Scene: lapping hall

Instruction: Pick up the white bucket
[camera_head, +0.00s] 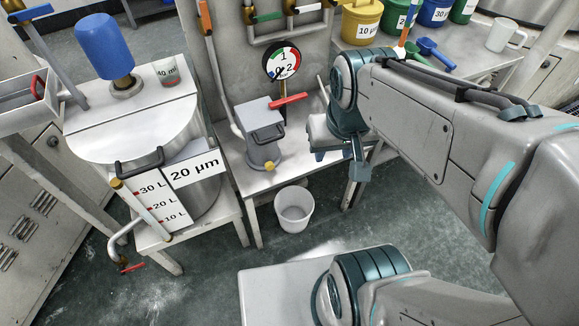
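The white bucket (294,210) stands upright on the green floor, just in front of the bench and right of the drum stand. Its open top faces up and it looks empty. No handle can be made out. My gripper (340,163) hangs from my arm above and to the right of the bucket, near the front edge of the bench. Its two fingers look spread apart with nothing between them. The gripper is clear of the bucket and does not touch it.
A steel drum (150,165) marked 20 µm stands on a white stand at left. The bench (253,182) behind the bucket carries a grey pump-like unit (262,135) with a red lever. Colored buckets, including a yellow one (361,22), stand at back right.

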